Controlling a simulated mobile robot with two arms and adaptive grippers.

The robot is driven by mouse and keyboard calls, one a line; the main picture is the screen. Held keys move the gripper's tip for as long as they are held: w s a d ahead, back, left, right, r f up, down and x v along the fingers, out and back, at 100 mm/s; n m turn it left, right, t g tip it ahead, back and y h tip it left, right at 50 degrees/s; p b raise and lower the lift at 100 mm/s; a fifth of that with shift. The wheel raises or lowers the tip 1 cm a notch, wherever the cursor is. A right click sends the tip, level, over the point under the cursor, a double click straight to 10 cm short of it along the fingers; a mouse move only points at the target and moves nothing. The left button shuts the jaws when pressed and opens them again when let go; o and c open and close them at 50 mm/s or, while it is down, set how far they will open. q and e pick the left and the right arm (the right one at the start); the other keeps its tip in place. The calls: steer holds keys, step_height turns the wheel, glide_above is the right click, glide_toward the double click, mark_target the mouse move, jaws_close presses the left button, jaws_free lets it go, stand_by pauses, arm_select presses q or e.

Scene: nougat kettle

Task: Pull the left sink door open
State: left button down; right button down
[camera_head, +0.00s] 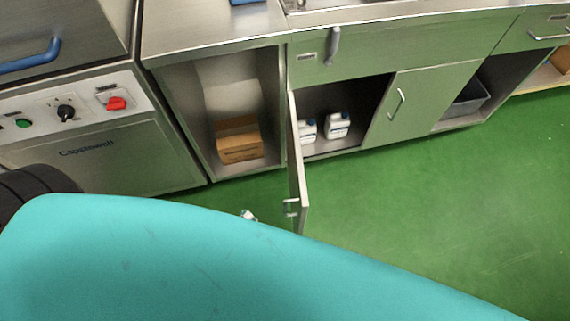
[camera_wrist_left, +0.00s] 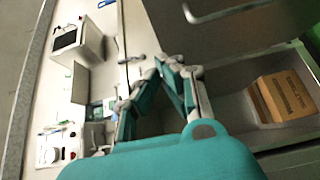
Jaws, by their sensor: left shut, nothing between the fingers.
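The left sink door (camera_head: 297,165) stands swung wide out from the sink cabinet, seen almost edge-on in the head view. Its bar handle (camera_head: 291,207) is near the free end. In the head view only a small pale tip of my left gripper (camera_head: 248,215) shows, left of the handle and apart from it; my teal arm hides the rest. In the wrist view the left gripper's fingers (camera_wrist_left: 160,66) are together and empty. A dark panel (camera_wrist_left: 200,40) with a bar handle (camera_wrist_left: 228,12), apparently this door, is beyond them. My right gripper is out of view.
White jugs (camera_head: 338,125) stand inside the opened cabinet. The right sink door (camera_head: 420,100) is closed. A cardboard box (camera_head: 240,148) sits in the open bay to the left. A steel appliance (camera_head: 100,150) with knobs is farther left. Green floor right of the door is clear.

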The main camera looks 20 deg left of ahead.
arm_select(q)
steer(key=d+b+x, duration=0.1)
steer(key=x, duration=0.3)
steer(key=d+b+x, duration=0.1)
steer(key=x, duration=0.3)
steer(key=s+x, duration=0.1)
steer(key=x, duration=0.3)
steer(key=shift+w+d+b, duration=0.35)
steer(key=shift+d+b, duration=0.05)
steer(key=shift+d, duration=0.1)
